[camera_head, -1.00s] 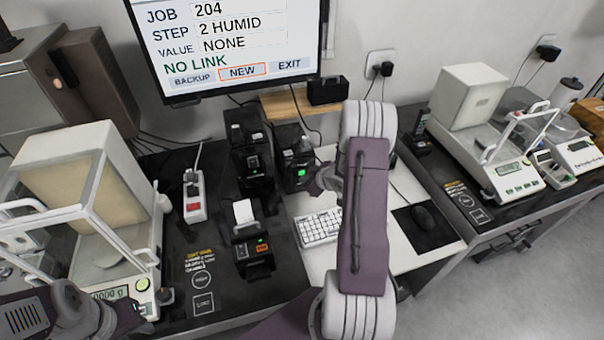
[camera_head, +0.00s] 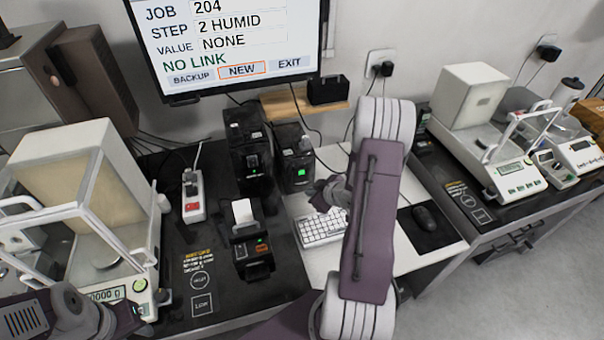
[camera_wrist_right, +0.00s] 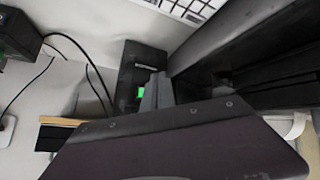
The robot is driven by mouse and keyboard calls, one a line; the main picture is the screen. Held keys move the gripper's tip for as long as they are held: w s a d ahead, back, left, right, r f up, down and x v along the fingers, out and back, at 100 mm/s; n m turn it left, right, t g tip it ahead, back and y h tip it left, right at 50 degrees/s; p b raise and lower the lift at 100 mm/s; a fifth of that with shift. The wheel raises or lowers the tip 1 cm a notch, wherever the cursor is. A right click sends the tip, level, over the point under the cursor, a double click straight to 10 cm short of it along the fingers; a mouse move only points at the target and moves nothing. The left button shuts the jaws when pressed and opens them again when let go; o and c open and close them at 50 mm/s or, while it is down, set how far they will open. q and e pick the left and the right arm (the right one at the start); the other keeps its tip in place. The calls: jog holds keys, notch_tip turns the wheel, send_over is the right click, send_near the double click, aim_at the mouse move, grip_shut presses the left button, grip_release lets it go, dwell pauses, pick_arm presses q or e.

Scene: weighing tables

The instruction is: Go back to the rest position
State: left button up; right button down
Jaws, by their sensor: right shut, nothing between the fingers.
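My right arm reaches up across the middle of the head view. Its gripper (camera_head: 328,193) is a small grey shape partly hidden behind the forearm, above the white keyboard (camera_head: 322,228). In the right wrist view the grey fingers (camera_wrist_right: 156,92) are together with nothing between them. They show in front of a black box with a green light. Parts of my left arm show at the bottom left of the head view, beside the left balance (camera_head: 105,262); its fingers cannot be made out.
The monitor (camera_head: 232,45) stands at the back. A label printer (camera_head: 250,245) and power strip (camera_head: 193,200) are on the black left table. A mouse (camera_head: 424,218) lies right of the keyboard. Another balance (camera_head: 500,165) stands on the right table.

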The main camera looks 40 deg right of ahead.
jog(key=shift+a, duration=0.1)
